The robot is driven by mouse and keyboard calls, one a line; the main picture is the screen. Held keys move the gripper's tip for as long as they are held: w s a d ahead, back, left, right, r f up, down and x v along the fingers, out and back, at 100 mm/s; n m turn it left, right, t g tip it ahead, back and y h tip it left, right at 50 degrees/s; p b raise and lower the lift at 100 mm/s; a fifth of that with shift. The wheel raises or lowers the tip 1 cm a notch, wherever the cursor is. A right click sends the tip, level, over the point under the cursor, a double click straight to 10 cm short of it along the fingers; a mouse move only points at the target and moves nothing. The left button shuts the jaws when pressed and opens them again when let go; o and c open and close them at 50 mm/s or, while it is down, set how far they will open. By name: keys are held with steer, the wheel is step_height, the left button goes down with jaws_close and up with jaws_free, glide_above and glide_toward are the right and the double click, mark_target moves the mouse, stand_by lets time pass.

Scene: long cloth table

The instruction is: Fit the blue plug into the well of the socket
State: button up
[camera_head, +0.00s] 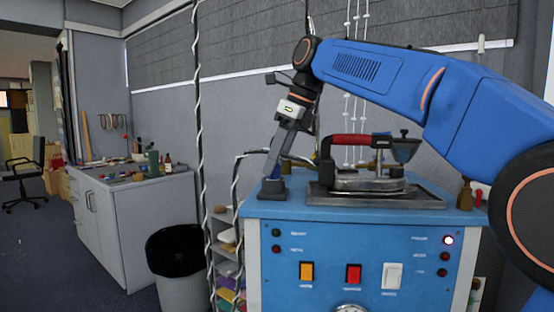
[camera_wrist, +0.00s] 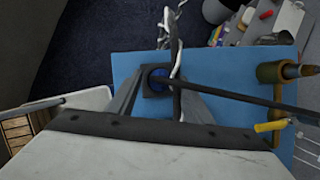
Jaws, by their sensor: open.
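The socket is a dark square block (camera_head: 272,189) at the left end of the blue cabinet top in the head view. It also shows in the wrist view (camera_wrist: 149,93). The blue plug (camera_wrist: 157,73) appears as a round blue shape within the socket's outline in the wrist view, partly covered by a dark cable or rod. It seems to sit in the well, but how deep I cannot tell. My gripper (camera_head: 274,175) points down just over the socket. In the wrist view its fingers (camera_wrist: 160,86) stand apart on either side of the plug.
An iron with a red handle (camera_head: 350,140) stands on a metal tray (camera_head: 420,200) to the right of the socket. A brass-coloured part with a yellow handle (camera_wrist: 270,126) shows at right in the wrist view.

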steer(key=shift+r, duration=0.1)
steer(key=v, duration=1.2)
